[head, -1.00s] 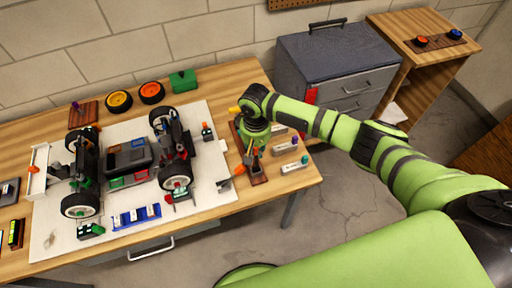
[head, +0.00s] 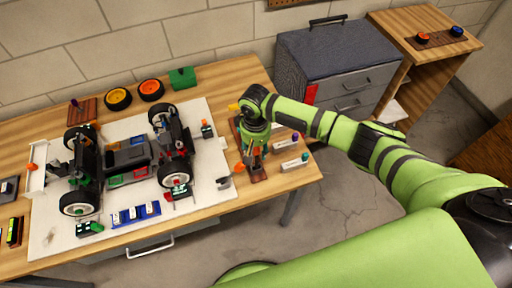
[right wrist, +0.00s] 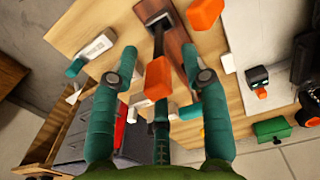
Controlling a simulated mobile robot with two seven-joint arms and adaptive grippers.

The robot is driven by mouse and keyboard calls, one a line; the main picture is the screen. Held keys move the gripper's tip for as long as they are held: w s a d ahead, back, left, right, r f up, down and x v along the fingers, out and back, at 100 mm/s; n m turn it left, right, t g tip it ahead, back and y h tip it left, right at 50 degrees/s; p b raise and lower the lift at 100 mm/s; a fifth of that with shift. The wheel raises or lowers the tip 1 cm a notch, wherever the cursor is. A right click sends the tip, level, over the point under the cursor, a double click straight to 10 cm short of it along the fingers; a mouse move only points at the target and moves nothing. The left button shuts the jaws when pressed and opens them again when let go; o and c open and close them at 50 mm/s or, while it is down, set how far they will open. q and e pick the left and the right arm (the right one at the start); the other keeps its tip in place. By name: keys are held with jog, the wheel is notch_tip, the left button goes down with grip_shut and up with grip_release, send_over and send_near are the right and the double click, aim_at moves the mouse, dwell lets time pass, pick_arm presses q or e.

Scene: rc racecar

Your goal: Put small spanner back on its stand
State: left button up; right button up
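A dark wooden stand (right wrist: 176,36) lies on the table and also shows in the head view (head: 259,176). An orange-ended tool with a dark shaft (right wrist: 158,78) stands out from it toward the wrist camera. I cannot tell for sure whether this is the small spanner. My right gripper (head: 253,152) is over the stand at the table's right end. In the right wrist view its teal fingers (right wrist: 160,62) are spread on either side of the orange end, with gaps on both sides. A second orange piece (right wrist: 205,14) is beside the stand. My left gripper is not in view.
A partly built car (head: 130,160) sits on a white board (head: 55,235) left of the gripper. White labelled blocks (head: 294,163) lie by the table's right edge. A green box (head: 183,77) and wheels (head: 118,98) are at the back. A grey cabinet (head: 335,60) stands right.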

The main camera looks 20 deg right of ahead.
jog(key=shift+r, duration=0.1)
notch_tip(320, 180, up, 12)
dwell(0.5)
dwell(0.5)
